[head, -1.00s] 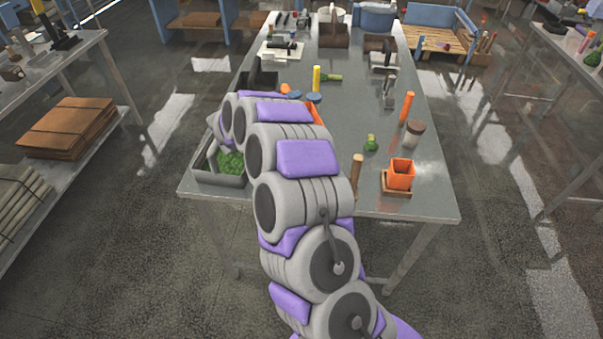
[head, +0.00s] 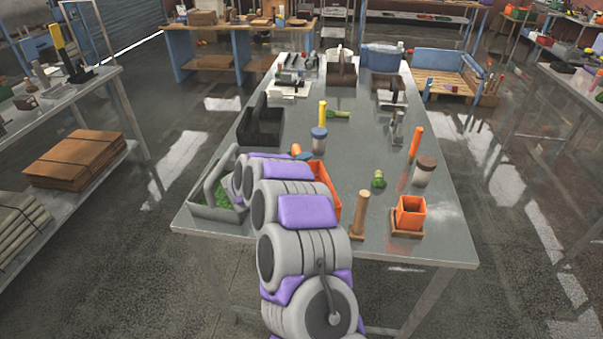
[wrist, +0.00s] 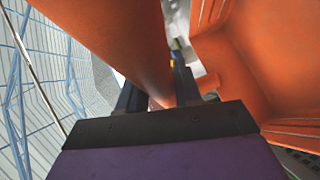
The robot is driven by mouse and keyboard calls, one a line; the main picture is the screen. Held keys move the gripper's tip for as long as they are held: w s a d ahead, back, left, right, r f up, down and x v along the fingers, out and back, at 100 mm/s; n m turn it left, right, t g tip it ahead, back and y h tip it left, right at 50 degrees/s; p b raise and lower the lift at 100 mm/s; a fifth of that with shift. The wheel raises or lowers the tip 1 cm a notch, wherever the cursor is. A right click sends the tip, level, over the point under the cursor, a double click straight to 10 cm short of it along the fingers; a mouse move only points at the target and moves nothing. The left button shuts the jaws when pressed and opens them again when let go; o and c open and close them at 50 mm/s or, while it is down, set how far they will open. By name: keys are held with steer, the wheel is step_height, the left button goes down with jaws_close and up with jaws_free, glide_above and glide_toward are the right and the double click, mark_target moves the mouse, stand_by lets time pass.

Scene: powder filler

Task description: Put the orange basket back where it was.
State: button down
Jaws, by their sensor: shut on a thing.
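The orange basket (head: 323,181) is on or just above the front middle of the table, largely hidden by my arm; I cannot tell whether it touches the tabletop. In the wrist view its orange wall (wrist: 270,60) fills the right side. My gripper (wrist: 158,92) has its two dark fingers on either side of a thick orange bar, apparently the basket's handle (wrist: 125,40), and is shut on it. In the head view my gripper is hidden behind my arm.
A grey tray with green contents (head: 218,208) stands left of my arm. A wooden peg (head: 359,214) and a small orange square cup (head: 411,212) stand to the right. A blue-lidded jar (head: 319,140) and black holder (head: 262,128) stand behind.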

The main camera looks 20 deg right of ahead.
steer(key=shift+a+f+b, duration=0.15)
steer(key=shift+a+f, duration=0.3)
steer(key=shift+f, duration=0.2)
steer(key=shift+a+f+b, duration=0.15)
steer(key=shift+a+f, duration=0.25)
steer(key=shift+f, duration=0.2)
steer(key=c, duration=1.2)
jaws_free()
steer(key=shift+d, duration=0.15)
steer(key=o, duration=0.4)
steer(key=shift+d+f, duration=0.15)
steer(key=shift+d, duration=0.35)
steer(key=p+v, duration=0.1)
steer(key=v, duration=0.5)
steer(key=p+v, duration=0.2)
steer(key=v, duration=0.4)
steer(key=shift+w+a, duration=0.1)
steer(key=shift+a, duration=0.3)
